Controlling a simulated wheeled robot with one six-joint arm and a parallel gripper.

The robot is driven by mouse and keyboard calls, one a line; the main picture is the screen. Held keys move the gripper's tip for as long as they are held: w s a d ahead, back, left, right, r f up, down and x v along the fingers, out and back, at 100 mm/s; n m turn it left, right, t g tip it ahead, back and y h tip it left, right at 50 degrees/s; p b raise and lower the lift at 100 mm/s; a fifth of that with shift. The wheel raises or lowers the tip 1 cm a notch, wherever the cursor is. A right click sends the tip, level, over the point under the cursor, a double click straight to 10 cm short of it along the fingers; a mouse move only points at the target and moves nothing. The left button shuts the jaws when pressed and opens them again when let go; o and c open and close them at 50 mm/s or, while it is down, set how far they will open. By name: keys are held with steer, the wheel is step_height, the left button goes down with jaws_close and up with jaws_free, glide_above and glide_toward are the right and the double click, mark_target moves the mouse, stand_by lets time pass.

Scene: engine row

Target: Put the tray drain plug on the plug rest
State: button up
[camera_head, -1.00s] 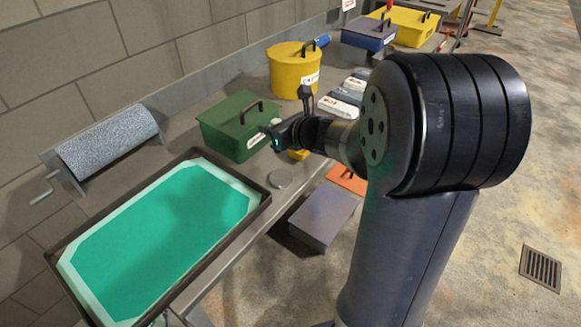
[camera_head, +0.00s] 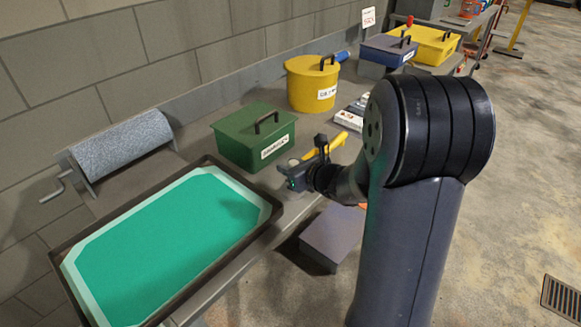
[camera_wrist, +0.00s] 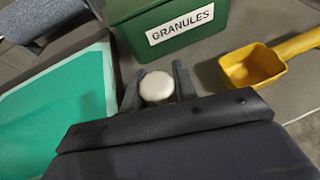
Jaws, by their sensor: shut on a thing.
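The tray (camera_head: 271,212) has a dark rim and teal contents; its edge fills the left of the wrist view (camera_wrist: 112,75). In the wrist view my gripper (camera_wrist: 157,84) is shut on a pale round-topped thing, taken as the tray drain plug (camera_wrist: 157,88), between its two dark fingers. In the head view my gripper (camera_head: 294,178) is low over the bench, right of the tray and in front of the green box. A pale round disc seen there earlier, perhaps the plug rest, is now mostly or wholly hidden. Contact below the plug cannot be seen.
A green granules box (camera_head: 245,143) stands just behind my gripper, and a yellow scoop (camera_wrist: 255,67) lies to its right. A yellow bucket (camera_head: 312,86) and blue box (camera_head: 386,52) stand farther back. A roll (camera_head: 122,150) is behind the tray. A grey box (camera_head: 333,237) sits below the bench edge.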

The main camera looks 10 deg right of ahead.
steer(key=shift+f, duration=0.2)
steer(key=o, duration=1)
steer(key=shift+c, duration=0.2)
steer(key=shift+r, duration=0.15)
steer(key=shift+r, duration=0.2)
steer(key=p+v, duration=0.1)
steer(key=v, duration=1.1)
